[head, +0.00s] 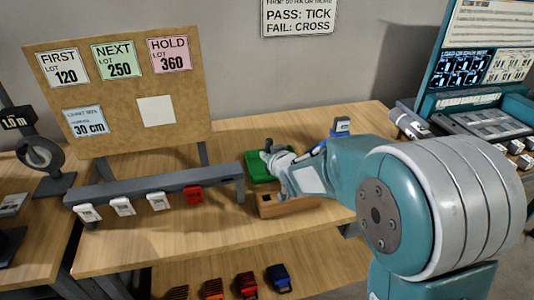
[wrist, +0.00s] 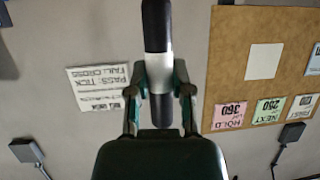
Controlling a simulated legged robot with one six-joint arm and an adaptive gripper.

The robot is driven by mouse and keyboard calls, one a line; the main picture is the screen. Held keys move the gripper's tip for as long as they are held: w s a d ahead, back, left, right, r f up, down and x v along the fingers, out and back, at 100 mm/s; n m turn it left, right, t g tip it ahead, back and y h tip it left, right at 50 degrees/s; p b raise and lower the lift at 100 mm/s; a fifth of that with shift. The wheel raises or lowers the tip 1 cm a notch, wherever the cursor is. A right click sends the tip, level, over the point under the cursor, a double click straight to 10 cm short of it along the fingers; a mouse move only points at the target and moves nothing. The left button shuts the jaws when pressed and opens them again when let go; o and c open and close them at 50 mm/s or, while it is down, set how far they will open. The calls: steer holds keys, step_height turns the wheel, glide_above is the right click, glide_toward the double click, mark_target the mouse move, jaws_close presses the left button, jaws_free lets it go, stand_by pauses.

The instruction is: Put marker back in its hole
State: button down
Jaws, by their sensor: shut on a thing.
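In the wrist view a marker (wrist: 157,22), black with a white band, stands lengthwise between the two fingers of my gripper (wrist: 160,80). The fingers are shut on it around the white band. In the head view my gripper (head: 271,158) is over the bench, just above and behind a wooden block (head: 290,208). My arm covers part of the block. The marker is mostly hidden in the head view.
A green tray (head: 254,172) lies behind the block, partly under my gripper. A grey rail (head: 150,185) with white tags and a red tag stands to the left. A cork board (head: 120,90) rises behind it. A teal case (head: 490,60) is at right.

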steer(key=shift+a+f, duration=0.1)
steer(key=shift+a, duration=0.35)
steer(key=shift+d+f+n+g+y, duration=0.2)
steer(key=shift+f+n+y, duration=0.1)
steer(key=shift+f, duration=0.7)
steer(key=shift+d+f+n+g+y, duration=0.1)
steer(key=shift+f+n+g+y, duration=0.15)
steer(key=shift+f, duration=0.7)
steer(key=shift+a+f+n+g+y, duration=0.15)
steer(key=shift+f+n+y, duration=0.2)
steer(key=shift+f, duration=0.5)
steer(key=shift+a+f+n+g+y, duration=0.15)
steer(key=shift+f+n+y, duration=0.15)
steer(key=shift+f, duration=0.55)
steer(key=shift+d+f, duration=0.15)
steer(key=shift+f, duration=0.2)
steer(key=shift+f, duration=3.15)
